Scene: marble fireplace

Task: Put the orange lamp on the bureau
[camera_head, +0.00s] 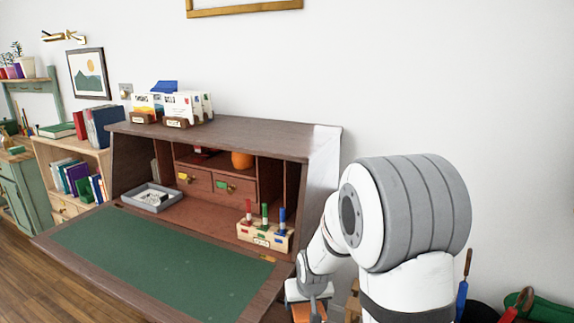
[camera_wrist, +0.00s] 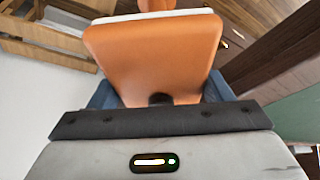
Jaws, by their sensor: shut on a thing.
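The bureau (camera_head: 225,132) is a dark wooden desk with its green-topped flap (camera_head: 150,255) folded down. My gripper (camera_head: 308,299) is low at the right of the bureau, beside the flap's right end and partly hidden by my arm. It is shut on the orange lamp (camera_head: 309,314), of which only a small orange part shows in the head view. In the wrist view the lamp (camera_wrist: 150,55) fills the space between the fingers, a broad orange face with a white edge; its far end is cut off.
Letter holders (camera_head: 173,106) stand on the bureau's left top; its right top is clear. A grey tray (camera_head: 151,197) and a coloured-peg block (camera_head: 264,235) stand inside. The green flap is bare. Fireplace tools (camera_head: 463,285) stand at the right.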

